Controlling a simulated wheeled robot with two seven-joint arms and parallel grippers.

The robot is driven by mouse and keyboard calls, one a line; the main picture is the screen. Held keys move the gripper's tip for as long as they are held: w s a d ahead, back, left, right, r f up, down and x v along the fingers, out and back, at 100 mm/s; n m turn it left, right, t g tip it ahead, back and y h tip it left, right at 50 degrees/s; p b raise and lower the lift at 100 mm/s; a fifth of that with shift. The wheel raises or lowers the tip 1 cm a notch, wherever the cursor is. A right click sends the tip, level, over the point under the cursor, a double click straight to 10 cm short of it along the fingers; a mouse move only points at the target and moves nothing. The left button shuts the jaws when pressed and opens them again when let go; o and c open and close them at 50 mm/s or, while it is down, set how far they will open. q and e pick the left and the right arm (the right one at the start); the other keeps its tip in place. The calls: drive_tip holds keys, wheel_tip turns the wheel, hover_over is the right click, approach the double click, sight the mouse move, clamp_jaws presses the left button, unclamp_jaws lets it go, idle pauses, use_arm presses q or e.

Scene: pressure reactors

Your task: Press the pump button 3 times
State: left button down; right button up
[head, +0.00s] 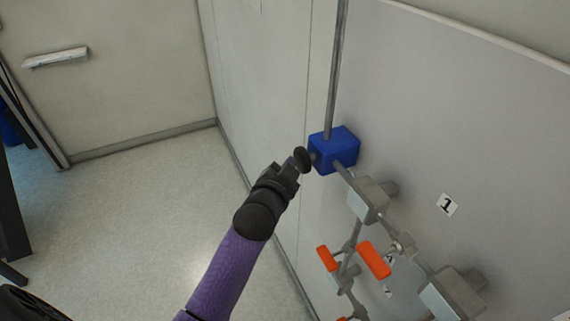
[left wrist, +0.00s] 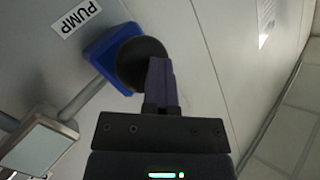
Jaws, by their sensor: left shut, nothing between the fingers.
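The pump is a blue box (head: 338,149) on the grey panel, with a pipe running up from it. Its round black button (head: 302,158) faces left, towards my left gripper. In the left wrist view the blue box (left wrist: 98,52) carries a PUMP label (left wrist: 76,18) beside it, and the black button (left wrist: 140,65) lies right at my fingertips. My left gripper (head: 297,166) is shut and empty, with its tips at the button; it also shows in the left wrist view (left wrist: 160,68). I cannot tell if they touch or whether the button is pushed in. My right gripper is not in view.
Below the pump, grey pipe blocks (head: 369,199) and orange valve handles (head: 374,260) stick out from the panel. A label "1" (head: 447,204) is on the panel. The floor (head: 140,210) at the left is clear.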

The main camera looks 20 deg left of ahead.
use_arm(q)
drive_tip(key=shift+s+a+p, duration=1.15)
drive_tip(key=shift+s+a, duration=0.1)
drive_tip(key=shift+s, duration=0.2)
drive_tip(key=s+a+p, duration=0.2)
drive_tip(key=s+a, duration=0.1)
drive_tip(key=s, duration=0.1)
drive_tip(key=shift+a, duration=0.15)
drive_tip(key=shift+w, duration=0.1)
idle(2.0)
drive_tip(key=s+n+b, duration=0.1)
drive_tip(key=n+b, duration=0.1)
drive_tip(key=n, duration=0.3)
drive_tip(key=s+a+n+b, duration=0.1)
drive_tip(key=n+b, duration=0.1)
drive_tip(key=n, duration=0.4)
drive_tip(key=s+a+n+b, duration=0.1)
drive_tip(key=n+b, duration=0.1)
drive_tip(key=n, duration=0.4)
drive_tip(key=shift+a+f+t, duration=0.25)
drive_tip(key=shift+t, duration=0.15)
